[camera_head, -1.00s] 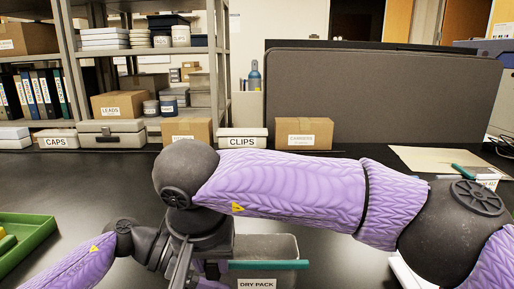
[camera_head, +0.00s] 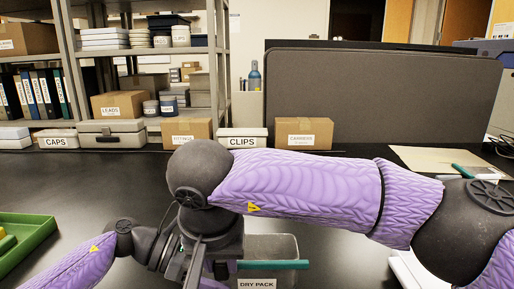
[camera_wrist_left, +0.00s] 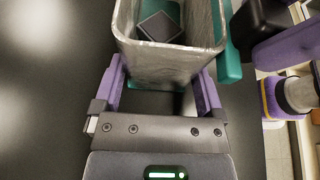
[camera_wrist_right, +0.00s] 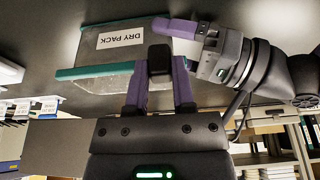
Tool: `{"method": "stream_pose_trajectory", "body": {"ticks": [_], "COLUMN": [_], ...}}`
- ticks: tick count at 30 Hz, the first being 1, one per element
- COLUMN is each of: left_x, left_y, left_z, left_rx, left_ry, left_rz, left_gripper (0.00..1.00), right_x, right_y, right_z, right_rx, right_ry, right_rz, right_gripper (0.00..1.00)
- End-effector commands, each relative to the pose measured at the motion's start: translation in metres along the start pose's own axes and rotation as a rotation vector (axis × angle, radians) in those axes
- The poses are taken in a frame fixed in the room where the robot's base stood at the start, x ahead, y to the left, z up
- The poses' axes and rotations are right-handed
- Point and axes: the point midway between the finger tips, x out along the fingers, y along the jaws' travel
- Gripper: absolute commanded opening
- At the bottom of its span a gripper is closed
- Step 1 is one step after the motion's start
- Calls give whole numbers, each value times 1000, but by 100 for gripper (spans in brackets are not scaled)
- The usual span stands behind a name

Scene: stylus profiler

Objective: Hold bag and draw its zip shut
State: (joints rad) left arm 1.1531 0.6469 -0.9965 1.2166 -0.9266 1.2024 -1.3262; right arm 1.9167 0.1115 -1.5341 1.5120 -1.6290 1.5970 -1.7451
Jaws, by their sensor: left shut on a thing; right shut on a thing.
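The bag (camera_head: 272,246) is a clear grey pouch with a "DRY PACK" label and a teal zip strip (camera_head: 285,265) along its top. It stands on the black table, partly hidden by my right arm. My left gripper (camera_wrist_left: 160,65) is shut on the bag's end, with one purple finger on each side. In the left wrist view the bag's mouth gapes there, with a dark square item (camera_wrist_left: 160,27) inside. My right gripper (camera_head: 216,270) is over the zip strip. In the right wrist view its fingers (camera_wrist_right: 160,68) are shut on a dark zip slider (camera_wrist_right: 160,58).
A green tray (camera_head: 28,240) lies at the left. Labelled boxes, including a clips box (camera_head: 243,142), line the back below a grey partition (camera_head: 385,100). Papers (camera_head: 440,158) lie at the right. My two hands are close together at the bag.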

Motion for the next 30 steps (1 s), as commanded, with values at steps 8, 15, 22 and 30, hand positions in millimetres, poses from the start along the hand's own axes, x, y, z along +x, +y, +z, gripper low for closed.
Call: {"method": "stream_pose_trajectory", "body": {"ticks": [8, 15, 22, 30], "left_x": [0, 0, 0, 0], "left_y": [0, 0, 0, 0], "left_z": [-2, -2, -2, -2], "left_rx": [-2, -2, -2, -2], "left_ry": [5, 5, 5, 5], "left_rz": [-1, -1, -1, -1], "left_gripper": [0, 0, 0, 0], "right_x": [0, 0, 0, 0], "right_y": [20, 37, 53, 72], "right_z": [0, 0, 0, 0], "right_rx": [3, 3, 2, 2], "right_ry": [0, 0, 0, 1], "right_rz": [1, 1, 1, 1], "right_gripper": [0, 0, 0, 0]}}
